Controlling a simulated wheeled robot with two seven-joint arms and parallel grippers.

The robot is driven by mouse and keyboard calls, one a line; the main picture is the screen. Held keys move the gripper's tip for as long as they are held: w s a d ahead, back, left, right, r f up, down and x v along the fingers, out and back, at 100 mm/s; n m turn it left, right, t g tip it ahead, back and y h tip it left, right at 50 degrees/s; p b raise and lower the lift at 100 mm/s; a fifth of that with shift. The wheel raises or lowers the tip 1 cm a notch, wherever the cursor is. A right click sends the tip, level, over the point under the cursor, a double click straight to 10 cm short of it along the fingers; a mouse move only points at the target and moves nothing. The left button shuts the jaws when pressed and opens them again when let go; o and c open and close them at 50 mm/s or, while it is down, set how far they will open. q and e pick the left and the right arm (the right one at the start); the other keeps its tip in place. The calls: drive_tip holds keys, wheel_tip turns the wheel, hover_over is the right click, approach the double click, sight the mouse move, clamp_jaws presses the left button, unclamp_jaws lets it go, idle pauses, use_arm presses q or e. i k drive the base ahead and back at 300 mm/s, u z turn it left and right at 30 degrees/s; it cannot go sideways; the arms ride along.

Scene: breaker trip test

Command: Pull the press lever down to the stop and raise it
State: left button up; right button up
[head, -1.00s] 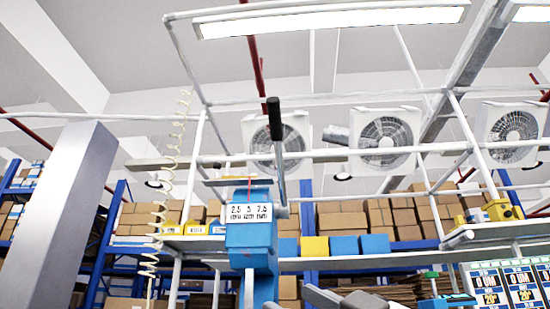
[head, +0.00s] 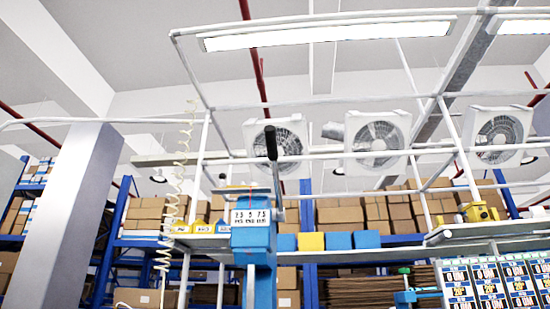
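The blue press (head: 252,240) stands at the centre of the head view, with a white label plate (head: 250,217) on its front. The press lever (head: 276,185) is a steel rod at the press's right side. It points up and ends in a black grip (head: 271,142). Nothing touches the grip. Neither of my grippers is in the picture. The lower part of the press is cut off by the picture's bottom edge.
White frame bars (head: 330,156) cross around and behind the lever. A shelf (head: 470,230) with a yellow device (head: 479,212) is at right, above display panels (head: 495,285). A small blue device with a green knob (head: 404,270) stands lower right. A grey pillar (head: 70,215) is at left.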

sight(269, 129)
drive_tip(key=z, duration=0.15)
drive_tip(key=k, duration=0.6)
drive_tip(key=u, duration=1.2)
drive_tip(key=i, duration=1)
drive_tip(key=z, duration=0.8)
drive_tip(key=i, duration=0.6)
drive_tip(key=z, duration=0.7)
